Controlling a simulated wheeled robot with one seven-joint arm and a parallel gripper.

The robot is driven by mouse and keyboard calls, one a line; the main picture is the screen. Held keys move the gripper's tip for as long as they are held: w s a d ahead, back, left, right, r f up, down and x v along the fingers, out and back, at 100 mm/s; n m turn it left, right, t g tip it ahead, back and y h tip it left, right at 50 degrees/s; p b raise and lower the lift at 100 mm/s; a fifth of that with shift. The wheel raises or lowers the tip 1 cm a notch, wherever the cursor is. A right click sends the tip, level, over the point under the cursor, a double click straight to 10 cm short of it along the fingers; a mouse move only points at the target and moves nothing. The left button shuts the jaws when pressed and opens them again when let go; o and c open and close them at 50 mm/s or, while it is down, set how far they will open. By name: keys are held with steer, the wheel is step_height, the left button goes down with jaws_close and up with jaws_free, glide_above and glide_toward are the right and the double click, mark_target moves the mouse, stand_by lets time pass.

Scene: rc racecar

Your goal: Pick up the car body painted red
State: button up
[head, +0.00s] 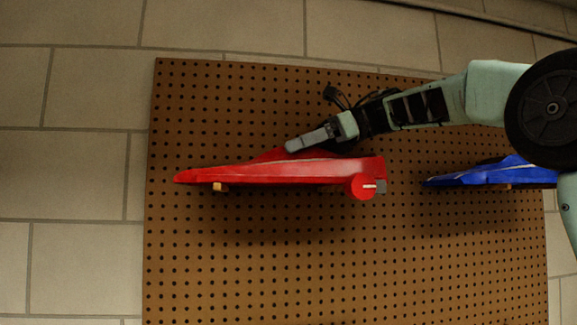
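The red car body (290,170) rests roughly level on small pegs in front of the brown pegboard, its pointed nose to the left. A red round piece (363,187) shows at its lower right end. My gripper (300,143) comes in from the right, just above the top middle of the red body, with its fingertips pointing left and down. The fingers overlap the body's upper edge in the picture. I cannot tell whether they touch it or how far apart they are.
A blue car body (490,175) sits on the same pegboard (250,270) to the right, partly hidden behind my arm. The pegboard hangs on a tiled wall (75,190). Left of the red body and below it the board is bare.

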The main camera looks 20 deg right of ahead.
steer(key=c, duration=0.8)
steer(key=shift+s+r+b, duration=0.15)
steer(key=shift+b, duration=0.35)
